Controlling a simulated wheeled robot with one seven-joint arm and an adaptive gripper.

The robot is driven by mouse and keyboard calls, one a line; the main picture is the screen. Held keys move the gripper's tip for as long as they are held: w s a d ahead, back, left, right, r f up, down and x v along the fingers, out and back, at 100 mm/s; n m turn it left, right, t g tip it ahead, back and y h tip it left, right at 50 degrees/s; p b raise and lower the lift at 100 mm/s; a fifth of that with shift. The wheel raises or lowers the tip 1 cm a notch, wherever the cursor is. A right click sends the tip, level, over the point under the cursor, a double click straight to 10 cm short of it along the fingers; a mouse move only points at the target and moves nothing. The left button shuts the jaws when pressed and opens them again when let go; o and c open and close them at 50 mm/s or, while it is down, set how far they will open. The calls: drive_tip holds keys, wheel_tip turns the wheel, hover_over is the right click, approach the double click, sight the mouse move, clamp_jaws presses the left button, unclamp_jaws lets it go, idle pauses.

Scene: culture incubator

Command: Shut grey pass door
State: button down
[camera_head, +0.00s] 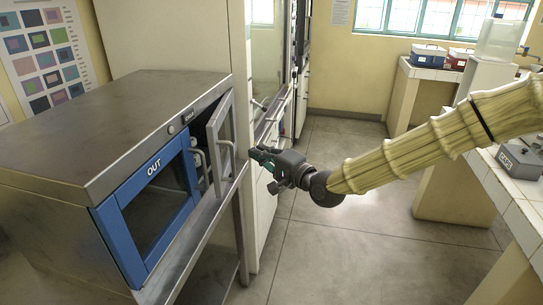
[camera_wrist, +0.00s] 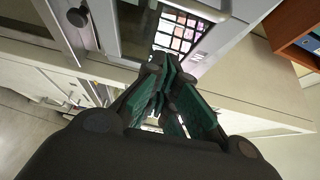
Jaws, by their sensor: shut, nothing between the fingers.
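The grey pass door (camera_head: 221,142) is on the right part of the steel cabinet front in the head view. It stands open, swung out from the cabinet, with a window in its frame. The blue-framed door marked OUT (camera_head: 150,208) is to its left and looks closed. My gripper (camera_head: 256,156) is shut and empty, just right of the grey door's outer edge; I cannot tell if it touches. In the wrist view the closed green-padded fingers (camera_wrist: 165,72) point towards a grey surface and a colour chart.
The steel cabinet (camera_head: 100,125) stands on a metal stand at the left. A tall pale cabinet (camera_head: 180,40) is behind it. A white-tiled bench (camera_head: 520,190) with a grey box (camera_head: 519,160) is at the right. The floor (camera_head: 340,240) between is clear.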

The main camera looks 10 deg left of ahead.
sight(220, 156)
drive_tip(key=shift+s+a+p, duration=0.35)
drive_tip(key=shift+s+a, duration=0.85)
drive_tip(key=shift+s, duration=0.2)
drive_tip(key=shift+s+a+b, duration=0.15)
drive_tip(key=shift+s+a, duration=0.2)
drive_tip(key=shift+a, duration=0.65)
drive_tip(key=shift+s+a+b, duration=0.2)
drive_tip(key=shift+s+a, duration=0.2)
drive_tip(key=shift+a, duration=0.65)
drive_tip(key=shift+s+a+b, duration=0.15)
drive_tip(key=shift+s+a, duration=0.2)
drive_tip(key=shift+a, duration=0.65)
